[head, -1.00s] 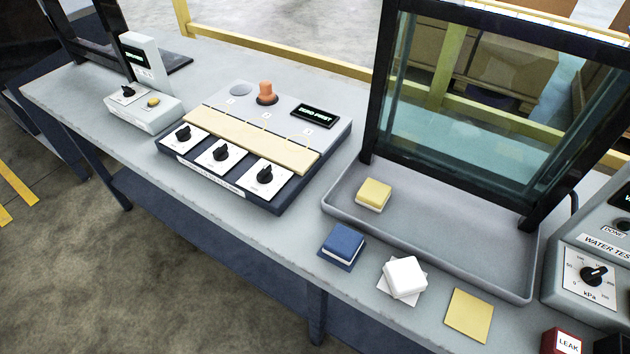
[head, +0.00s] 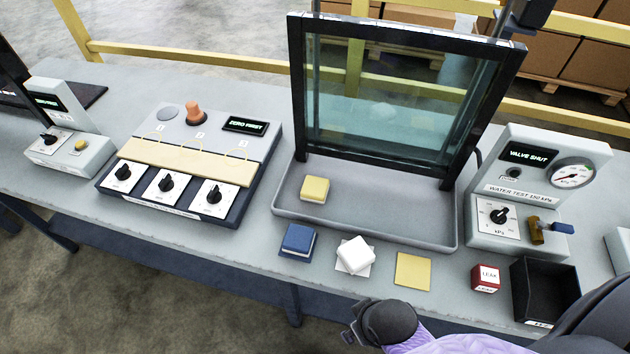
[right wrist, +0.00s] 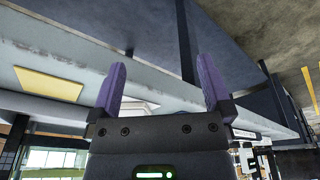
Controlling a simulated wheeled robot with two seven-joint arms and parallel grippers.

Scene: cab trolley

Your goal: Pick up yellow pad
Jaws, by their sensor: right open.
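The yellow pad (head: 315,188) is a small thick block with a pale lower layer. It lies in the left part of the grey tray (head: 432,240), in front of the glass pane. A flat yellow square (head: 412,272) lies on the bench in front of the tray and also shows in the right wrist view (right wrist: 48,84). My right arm reaches in at the bottom of the head view, below the bench's front edge, apart from the pad. In the right wrist view my right gripper (right wrist: 160,64) has its purple fingers apart, with nothing held. My left gripper is not seen.
A blue pad (head: 298,241) and a white pad (head: 355,254) sit before the tray. The black-framed glass pane (head: 385,100) stands at the tray's back. A red LEAK block (head: 486,278), a black bin (head: 545,290) and a water test box (head: 535,190) are at right.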

